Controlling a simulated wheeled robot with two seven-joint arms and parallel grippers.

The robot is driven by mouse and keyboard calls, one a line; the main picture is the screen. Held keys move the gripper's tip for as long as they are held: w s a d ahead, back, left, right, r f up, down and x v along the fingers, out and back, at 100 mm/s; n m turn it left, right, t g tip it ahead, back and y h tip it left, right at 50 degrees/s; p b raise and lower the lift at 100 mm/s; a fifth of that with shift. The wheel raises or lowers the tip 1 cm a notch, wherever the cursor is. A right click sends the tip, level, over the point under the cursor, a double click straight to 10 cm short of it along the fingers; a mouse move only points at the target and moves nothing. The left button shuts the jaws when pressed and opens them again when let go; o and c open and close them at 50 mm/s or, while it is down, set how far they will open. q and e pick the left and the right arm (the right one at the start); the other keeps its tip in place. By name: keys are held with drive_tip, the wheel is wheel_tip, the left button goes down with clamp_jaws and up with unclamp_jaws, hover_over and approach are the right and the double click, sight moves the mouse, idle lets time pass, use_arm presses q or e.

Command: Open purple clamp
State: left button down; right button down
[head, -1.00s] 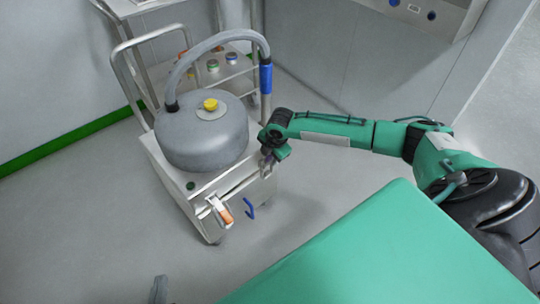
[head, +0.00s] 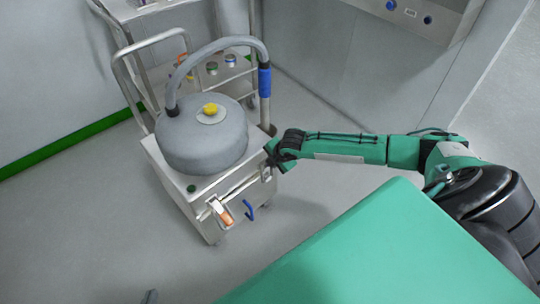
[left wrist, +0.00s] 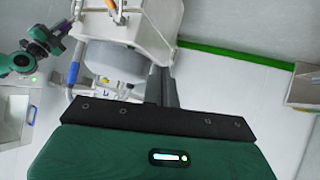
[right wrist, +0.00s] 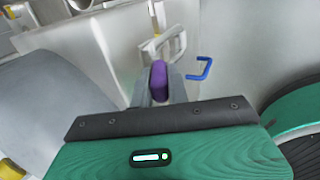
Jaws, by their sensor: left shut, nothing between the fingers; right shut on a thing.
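The purple clamp (right wrist: 159,80) shows between the fingers of my right gripper (right wrist: 158,90) in the right wrist view. A purple part also shows at that gripper in the left wrist view (left wrist: 57,46). My right gripper is shut on the clamp at the right side of the steel cart (head: 178,185). In the head view the wrist hides most of the clamp. My left gripper (head: 150,297) is at the bottom edge of the head view, low and away from the cart. In the left wrist view its fingers (left wrist: 163,86) are shut and empty.
A grey round vessel (head: 203,140) with a yellow cap and hose sits on the cart. An orange-handled latch (head: 225,216) and a blue handle (head: 250,212) are on the cart's front. A green-topped surface (head: 390,255) fills the lower right. Floor left of the cart is clear.

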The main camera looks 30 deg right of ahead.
drive_tip(key=shift+s+f+t, duration=0.35)
drive_tip(key=shift+s+t, duration=0.2)
drive_tip(key=shift+t, duration=0.15)
use_arm(q)
drive_tip(key=shift+w+d+r+t+h+b, duration=0.1)
drive_tip(key=shift+d+t+h+b, duration=0.2)
drive_tip(key=shift+d+t+b, duration=0.25)
drive_tip(key=shift+w+d+r+t+h+b, duration=0.1)
drive_tip(key=shift+d+t+h+b, duration=0.2)
drive_tip(key=shift+d+t, duration=0.25)
use_arm(e)
drive_tip(key=shift+s+d+f+t+y, duration=0.1)
drive_tip(key=shift+s+f+t+y, duration=0.2)
drive_tip(key=shift+t, duration=0.5)
drive_tip(key=shift+s+d+f+t+y, duration=0.1)
drive_tip(key=shift+s+f+t, duration=0.25)
drive_tip(key=shift+t, duration=0.45)
use_arm(q)
drive_tip(key=shift+d, duration=0.1)
use_arm(e)
drive_tip(key=c, duration=1.4)
unclamp_jaws()
drive_tip(key=shift+o, duration=0.2)
drive_tip(key=shift+w, duration=0.1)
